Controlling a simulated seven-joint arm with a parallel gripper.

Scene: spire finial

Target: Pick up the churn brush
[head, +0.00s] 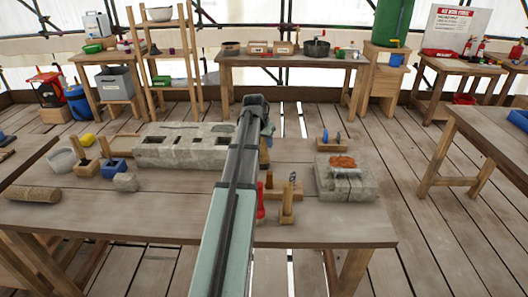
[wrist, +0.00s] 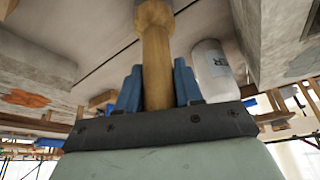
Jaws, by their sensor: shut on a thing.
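My gripper (wrist: 157,85) has its blue fingers closed on both sides of a round wooden handle, the churn brush (wrist: 155,58), in the wrist view. The handle runs up the picture and widens to a knob at the top edge; its brush end does not show.
On the workbench (head: 150,205) stand a long grey stone block (head: 185,152), a stone slab with an orange patch (head: 345,182), a wooden upright on a base (head: 287,205) and a blue box (head: 114,168).

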